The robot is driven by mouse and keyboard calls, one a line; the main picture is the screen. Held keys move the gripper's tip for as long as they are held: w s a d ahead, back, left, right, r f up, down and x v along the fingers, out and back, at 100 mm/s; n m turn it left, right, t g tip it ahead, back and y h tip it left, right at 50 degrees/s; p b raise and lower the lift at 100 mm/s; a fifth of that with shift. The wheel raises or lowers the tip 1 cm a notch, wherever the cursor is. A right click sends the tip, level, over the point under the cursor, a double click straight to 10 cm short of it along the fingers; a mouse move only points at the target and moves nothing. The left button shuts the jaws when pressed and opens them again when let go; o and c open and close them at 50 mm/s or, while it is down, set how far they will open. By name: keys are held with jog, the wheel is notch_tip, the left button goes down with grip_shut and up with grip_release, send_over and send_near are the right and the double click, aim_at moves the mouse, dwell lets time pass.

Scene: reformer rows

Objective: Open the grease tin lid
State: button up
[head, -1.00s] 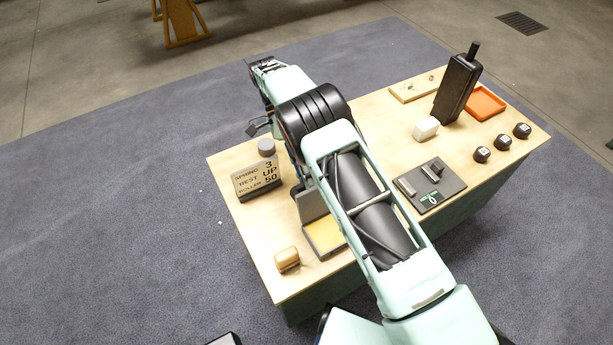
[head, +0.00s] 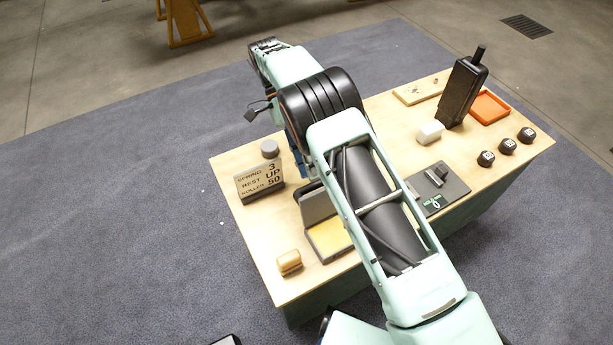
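A shallow dark tin with a yellow inside (head: 327,238), which looks like the grease tin, sits near the table's front edge, left of my arm. Its grey lid (head: 314,207) stands raised at the back of the tin, so the yellow contents show. My arm covers the right part of the tin and lid. My gripper cannot be made out. My arm reaches over the table towards the back left, and a blue part shows beneath it behind the lid. Whether anything of mine touches the lid is hidden.
A sign (head: 259,181) and a grey round knob (head: 270,148) stand left of the tin, a tan block (head: 289,262) in front. Right are a grey plate (head: 455,187), white block (head: 430,132), tall black case (head: 462,92), orange tray (head: 505,105) and dark weights (head: 507,146).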

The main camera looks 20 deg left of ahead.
jog(key=shift+r, duration=2.1)
